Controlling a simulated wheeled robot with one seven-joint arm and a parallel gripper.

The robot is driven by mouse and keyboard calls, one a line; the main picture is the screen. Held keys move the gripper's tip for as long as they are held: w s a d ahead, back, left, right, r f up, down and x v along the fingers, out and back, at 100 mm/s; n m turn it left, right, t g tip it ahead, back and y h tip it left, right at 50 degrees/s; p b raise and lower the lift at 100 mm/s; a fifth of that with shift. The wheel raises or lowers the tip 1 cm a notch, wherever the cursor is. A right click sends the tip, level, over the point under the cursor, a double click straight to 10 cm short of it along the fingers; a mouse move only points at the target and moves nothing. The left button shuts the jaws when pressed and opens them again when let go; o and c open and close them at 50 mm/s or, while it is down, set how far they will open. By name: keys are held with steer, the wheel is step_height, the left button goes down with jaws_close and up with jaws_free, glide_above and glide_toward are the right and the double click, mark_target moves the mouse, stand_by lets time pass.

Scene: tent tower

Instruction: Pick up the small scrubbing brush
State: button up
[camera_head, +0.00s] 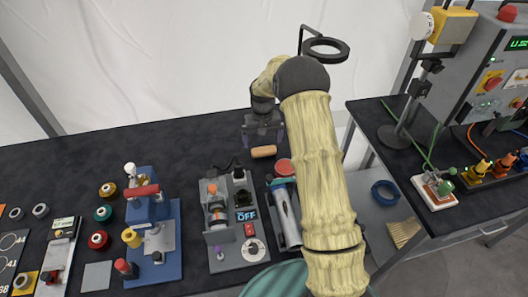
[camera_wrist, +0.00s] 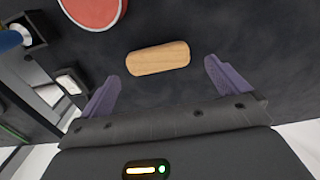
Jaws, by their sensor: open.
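The small scrubbing brush (camera_head: 264,151) looks like an oblong, light-brown wooden block lying on the dark table, just in front of my gripper (camera_head: 263,137). Its bristles do not show. In the wrist view the brush (camera_wrist: 158,57) lies crosswise just beyond and between the two purple fingertips of my gripper (camera_wrist: 162,70). The jaws are open, with nothing between the pads. The brush appears apart from both fingers.
A red round thing (camera_head: 284,167) lies close to the right of the brush, with a grey tray-like device (camera_head: 284,215) below. A grey switch panel (camera_head: 231,252) and a blue press (camera_head: 155,240) stand to the left. The table behind and left of the brush is clear.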

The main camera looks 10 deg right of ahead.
mark_target(264, 149)
steer(key=f+p, duration=0.2)
steer(key=f, duration=0.3)
steer(key=shift+d, duration=0.2)
steer(key=c, duration=0.8)
